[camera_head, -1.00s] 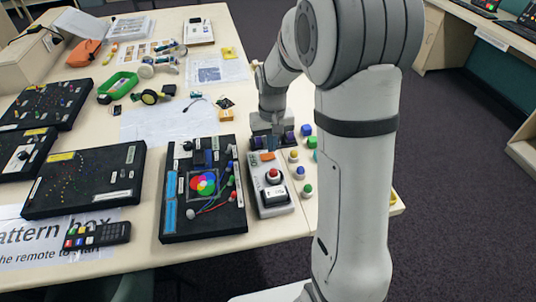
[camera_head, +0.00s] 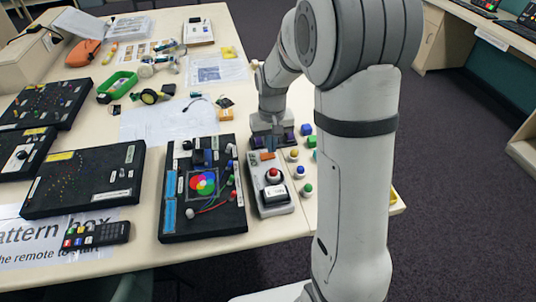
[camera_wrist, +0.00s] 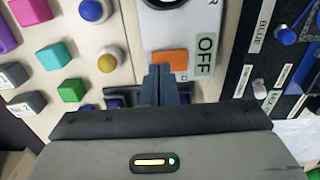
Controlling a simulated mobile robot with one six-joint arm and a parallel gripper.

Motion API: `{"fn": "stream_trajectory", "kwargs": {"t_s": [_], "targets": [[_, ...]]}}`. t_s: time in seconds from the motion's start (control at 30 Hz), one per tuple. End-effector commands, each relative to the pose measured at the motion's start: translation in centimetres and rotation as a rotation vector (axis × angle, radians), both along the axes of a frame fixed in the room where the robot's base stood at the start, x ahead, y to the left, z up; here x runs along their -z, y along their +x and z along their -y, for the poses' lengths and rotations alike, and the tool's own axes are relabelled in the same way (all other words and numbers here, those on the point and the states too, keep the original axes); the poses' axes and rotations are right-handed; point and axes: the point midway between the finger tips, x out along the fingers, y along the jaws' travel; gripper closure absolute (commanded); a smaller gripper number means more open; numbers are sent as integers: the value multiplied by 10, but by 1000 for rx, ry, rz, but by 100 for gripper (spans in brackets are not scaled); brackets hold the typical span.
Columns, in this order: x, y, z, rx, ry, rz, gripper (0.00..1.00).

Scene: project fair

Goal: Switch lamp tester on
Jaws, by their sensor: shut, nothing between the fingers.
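The lamp tester, which I take to be the grey box (camera_head: 284,208) with a red domed button, lies on the table beside a black panel. At its far end is an orange rocker switch (camera_head: 268,155), which also shows in the wrist view (camera_wrist: 172,58). An OFF label (camera_wrist: 206,56) sits beside the switch. My gripper (camera_wrist: 161,70) is shut and empty, with its fingertips right at the near edge of the orange switch. I cannot tell whether they touch it. In the head view my gripper is at the box's far end, its fingertips hard to make out.
A black panel (camera_head: 174,225) with coloured discs and wires stands close to the left of the box. Several coloured blocks and knobs, including a blue block (camera_head: 306,130), lie close to the right. A remote (camera_head: 97,235) lies at the table's front left.

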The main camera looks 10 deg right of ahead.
Motion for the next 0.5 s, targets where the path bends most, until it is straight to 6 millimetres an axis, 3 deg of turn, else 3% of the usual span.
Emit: {"fn": "stream_trajectory", "kwargs": {"t_s": [0.5], "targets": [[9, 0, 0, 0, 0, 0, 100]]}}
